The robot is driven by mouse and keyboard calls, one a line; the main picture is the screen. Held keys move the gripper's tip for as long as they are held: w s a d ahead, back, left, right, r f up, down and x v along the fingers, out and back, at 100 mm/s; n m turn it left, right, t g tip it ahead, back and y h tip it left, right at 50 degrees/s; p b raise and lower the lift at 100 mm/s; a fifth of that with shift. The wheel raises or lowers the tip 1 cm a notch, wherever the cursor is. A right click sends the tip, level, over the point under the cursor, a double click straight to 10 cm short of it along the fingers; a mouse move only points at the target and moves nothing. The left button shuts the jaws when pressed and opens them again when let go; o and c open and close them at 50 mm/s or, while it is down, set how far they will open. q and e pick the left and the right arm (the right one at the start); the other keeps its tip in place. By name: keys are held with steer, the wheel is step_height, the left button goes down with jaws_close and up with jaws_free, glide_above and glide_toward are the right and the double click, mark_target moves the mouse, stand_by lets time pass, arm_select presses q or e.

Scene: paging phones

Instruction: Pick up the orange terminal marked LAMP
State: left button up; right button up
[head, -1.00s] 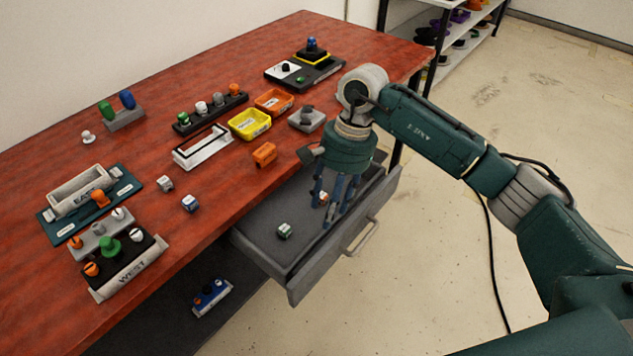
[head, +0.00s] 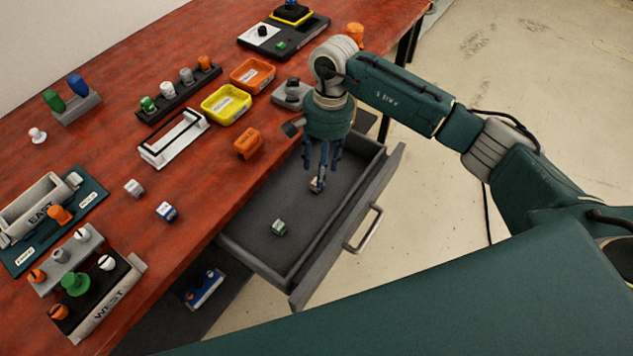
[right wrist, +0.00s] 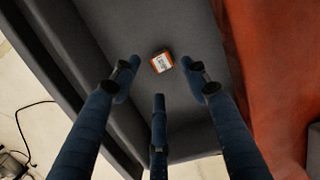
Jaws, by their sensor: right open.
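A small orange block with a white label (right wrist: 161,62) lies on the floor of the open grey drawer (head: 256,241). The label's print is too small to read. In the head view this orange block (head: 316,185) shows just below my right gripper (head: 323,168), partly hidden by the fingers. My right gripper's three blue fingers are spread open and empty, pointing down into the drawer. In the right wrist view the block lies between and beyond the fingertips (right wrist: 159,79), with no clear contact. My left gripper is not in view.
A green-and-white block (head: 278,227) lies in the same drawer, whose walls surround my gripper. On the red table (head: 120,150) beside it are an orange block (head: 248,143), a yellow tray (head: 226,104) and an orange tray (head: 253,75). A blue holder (head: 204,289) sits below.

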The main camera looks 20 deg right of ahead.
steer(key=f, duration=0.1)
steer(key=a+f+p, duration=0.1)
steer(key=f, duration=0.1)
steer(key=shift+s+f, duration=0.15)
steer(key=shift+f, duration=0.75)
steer(key=c, duration=1.1)
steer(key=shift+o, duration=0.2)
steer(key=shift+r, duration=0.1)
